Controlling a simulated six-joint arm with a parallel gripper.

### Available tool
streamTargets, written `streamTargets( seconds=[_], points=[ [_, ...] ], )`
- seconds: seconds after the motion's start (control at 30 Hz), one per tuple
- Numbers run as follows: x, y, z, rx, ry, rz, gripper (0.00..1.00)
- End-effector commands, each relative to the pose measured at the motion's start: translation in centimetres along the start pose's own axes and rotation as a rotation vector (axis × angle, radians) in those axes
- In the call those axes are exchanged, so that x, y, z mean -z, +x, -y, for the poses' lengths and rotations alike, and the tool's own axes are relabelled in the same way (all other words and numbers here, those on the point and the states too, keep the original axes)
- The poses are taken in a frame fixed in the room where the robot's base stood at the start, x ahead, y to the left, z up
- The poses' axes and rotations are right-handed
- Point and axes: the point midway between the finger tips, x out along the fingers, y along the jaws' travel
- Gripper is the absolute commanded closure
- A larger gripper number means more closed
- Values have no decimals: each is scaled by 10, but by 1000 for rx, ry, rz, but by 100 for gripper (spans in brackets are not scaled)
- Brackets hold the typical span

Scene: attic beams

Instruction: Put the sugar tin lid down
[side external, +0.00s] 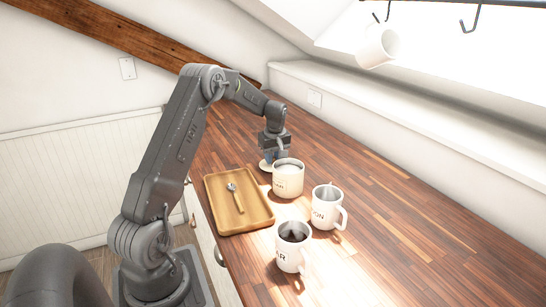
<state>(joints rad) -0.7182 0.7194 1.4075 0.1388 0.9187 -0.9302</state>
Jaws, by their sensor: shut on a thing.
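The sugar tin (288,184) is a cream round container with dark lettering, standing open on the wooden counter with white contents showing. The sugar tin lid (265,166) is a pale disc just behind and left of the tin, partly hidden by the tin and my gripper. My gripper (272,160) points down and is shut on the lid. I cannot tell whether the lid touches the counter or hangs a little above it.
A wooden tray (217,192) with a spoon (234,194) lies left of the tin. Two lettered mugs, one behind (325,213) and one in front (290,258), stand nearer the camera. A white mug (377,46) hangs from a hook. The counter's right side is clear.

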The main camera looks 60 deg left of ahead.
Motion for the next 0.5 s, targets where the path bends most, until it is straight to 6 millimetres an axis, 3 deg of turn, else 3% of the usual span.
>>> streamTargets(
  seconds=[0.3,0.5],
  points=[
    [0,1,0,0,0,0,52],
    [0,0,0,0,0,0,52]
  ],
)
